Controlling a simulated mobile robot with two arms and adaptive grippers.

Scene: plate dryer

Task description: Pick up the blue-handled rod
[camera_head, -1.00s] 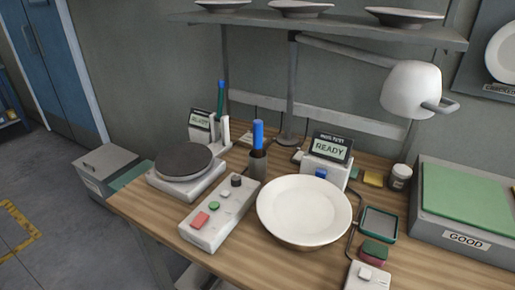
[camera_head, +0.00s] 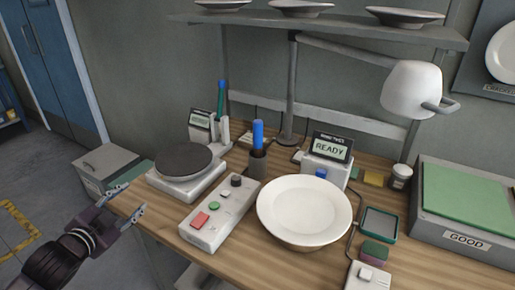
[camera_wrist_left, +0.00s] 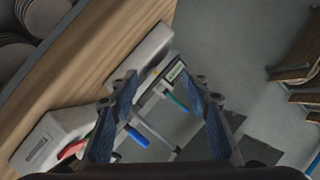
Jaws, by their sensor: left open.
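The blue-handled rod (camera_head: 258,133) stands upright in a dark grey cup (camera_head: 257,165) near the middle of the table, behind the white plate (camera_head: 303,208). In the left wrist view a blue piece (camera_wrist_left: 138,137), apparently its handle, shows low between the fingers. My left gripper (camera_head: 134,199) is at the table's left front edge, open and empty, well apart from the rod. Its two blue-padded fingers are spread in the left wrist view (camera_wrist_left: 159,85). My right gripper is not in view.
A control box with buttons (camera_head: 218,213) and a round dark-topped device (camera_head: 184,163) lie between my left gripper and the cup. A second, green rod with a blue top (camera_head: 220,99) stands in a white holder behind. A lamp (camera_head: 411,89) hangs at the right.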

